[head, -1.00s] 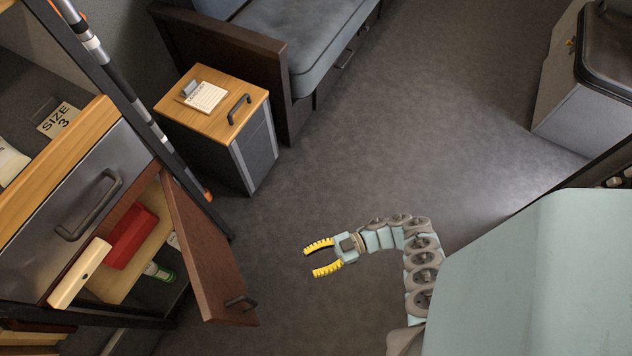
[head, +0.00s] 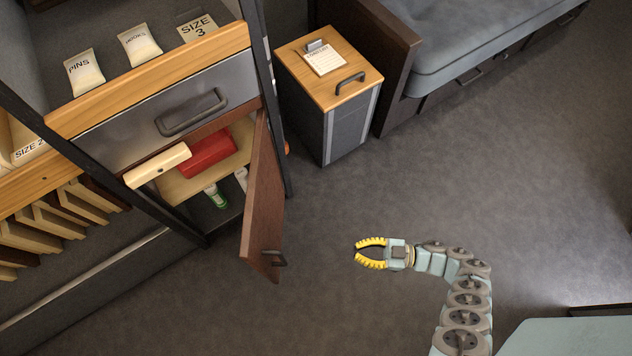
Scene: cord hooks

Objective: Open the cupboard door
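The cupboard door (head: 264,205) is a brown wooden panel under the grey drawer. It stands swung wide open, and the inside of the cupboard shows. Its dark handle (head: 274,259) is at the door's free edge, low in the picture. My gripper (head: 357,254) has yellow toothed fingers. They are curved toward each other with a gap at the tips, and nothing is between them. My gripper is to the right of the door and its handle, clear of both, over the floor.
The cupboard holds a red box (head: 207,152), a green-labelled bottle (head: 216,196) and a cream block (head: 158,165) at its front. The grey drawer (head: 165,110) above is shut. A small cabinet (head: 340,125) stands behind, beside a sofa (head: 470,40). The floor between is clear.

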